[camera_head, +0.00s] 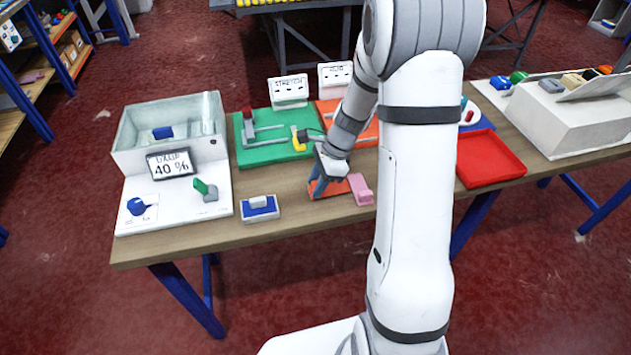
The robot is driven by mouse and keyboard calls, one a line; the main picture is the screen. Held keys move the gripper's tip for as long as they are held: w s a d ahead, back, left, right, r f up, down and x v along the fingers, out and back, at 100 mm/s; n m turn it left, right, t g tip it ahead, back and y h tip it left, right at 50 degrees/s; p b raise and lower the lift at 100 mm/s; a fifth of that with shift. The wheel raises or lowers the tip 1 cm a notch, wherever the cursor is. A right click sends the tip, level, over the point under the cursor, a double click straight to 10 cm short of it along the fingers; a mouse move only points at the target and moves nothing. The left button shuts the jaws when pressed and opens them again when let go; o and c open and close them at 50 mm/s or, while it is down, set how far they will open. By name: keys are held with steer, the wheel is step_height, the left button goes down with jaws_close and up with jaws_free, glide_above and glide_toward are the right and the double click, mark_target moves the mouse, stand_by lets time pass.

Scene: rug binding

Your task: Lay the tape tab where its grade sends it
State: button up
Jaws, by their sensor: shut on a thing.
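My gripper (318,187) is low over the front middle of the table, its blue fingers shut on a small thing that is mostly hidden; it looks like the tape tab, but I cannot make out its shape. An orange pad (336,189) lies right at the fingers; I cannot tell if they touch. A pink block (360,188) stands just right of it. Behind are a green board (276,153) with a grey slot, under a "STRETCH" sign (289,90), and an orange board (366,133), partly hidden by my arm, under a second sign (335,75). A red tray (488,158) is on the right.
A clear-walled case (130,150) with a blue piece and a "40 %" card (171,163) stands at left. A blue-white box (260,207) sits near the front edge. My arm hides the table's middle right.

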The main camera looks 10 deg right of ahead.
steer(key=shift+f, duration=0.2)
steer(key=o, duration=1)
steer(key=shift+c, duration=0.2)
steer(key=shift+r, duration=0.15)
